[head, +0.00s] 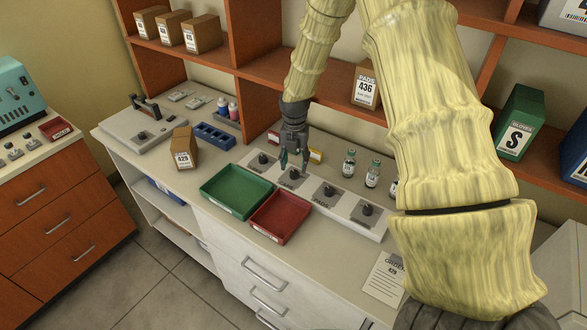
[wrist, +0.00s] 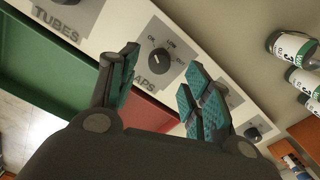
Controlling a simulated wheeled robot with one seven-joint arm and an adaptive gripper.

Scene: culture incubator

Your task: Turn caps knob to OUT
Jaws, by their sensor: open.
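The caps knob (wrist: 160,62) is a round dark knob on a grey plate, with part of the CAPS label and the marks OK, LOW and OUT around it in the wrist view. Which mark it points at is hard to tell. In the head view the knob (head: 294,174) is second from the left on the pale panel. My gripper (head: 294,156) points down just above it. In the wrist view my gripper (wrist: 160,77) is open, with its teal-padded fingers on either side of the knob. I cannot tell whether they touch it.
The TUBES knob (wrist: 65,2) is beside it; other knobs (head: 329,190) stand right along the panel. A green tray (head: 207,196) and a red tray (head: 262,226) lie in front. Small vials (head: 348,163) stand behind the panel.

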